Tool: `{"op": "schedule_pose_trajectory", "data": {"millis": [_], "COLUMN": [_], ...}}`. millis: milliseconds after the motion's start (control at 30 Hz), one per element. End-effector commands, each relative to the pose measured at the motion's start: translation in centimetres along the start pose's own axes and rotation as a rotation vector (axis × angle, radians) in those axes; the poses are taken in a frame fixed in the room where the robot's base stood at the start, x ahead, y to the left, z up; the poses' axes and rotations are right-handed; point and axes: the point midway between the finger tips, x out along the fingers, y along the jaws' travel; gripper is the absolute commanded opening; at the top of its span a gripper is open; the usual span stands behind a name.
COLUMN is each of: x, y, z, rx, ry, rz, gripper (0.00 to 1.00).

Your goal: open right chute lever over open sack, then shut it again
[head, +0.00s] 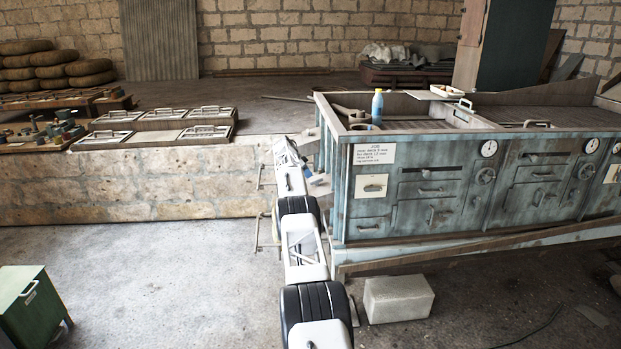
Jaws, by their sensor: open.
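My arm reaches up from the bottom centre to the left end of a worn blue-green machine cabinet (430,195). My gripper (319,184) is small in view beside that left end, partly hidden by my own arm; it is open, and I see nothing between its fingers. Thin metal bars (257,240) stick out to the left of my arm, by the low wall; I cannot tell whether they are chute levers. The cabinet front has several handles (431,190) and dials. I cannot make out an open sack or name any one handle as the right chute lever.
A pale block (398,298) lies on the floor right of my arm. A green box (31,303) stands at the lower left. Handled lids (160,125) lie on the ledge. The floor at left centre is clear.

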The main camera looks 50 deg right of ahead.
Motion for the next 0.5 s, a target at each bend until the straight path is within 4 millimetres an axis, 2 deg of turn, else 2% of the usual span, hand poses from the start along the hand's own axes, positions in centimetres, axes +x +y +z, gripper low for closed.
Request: {"op": "schedule_pose_trajectory", "data": {"millis": [200,500], "x": [-1.6,-1.8], "y": [0.0,0.0], "z": [0.0,0.0], "rx": [0.0,0.001], "ry": [0.0,0.0], "rz": [-0.001,0.0], "gripper": [0.47,0.47]}}
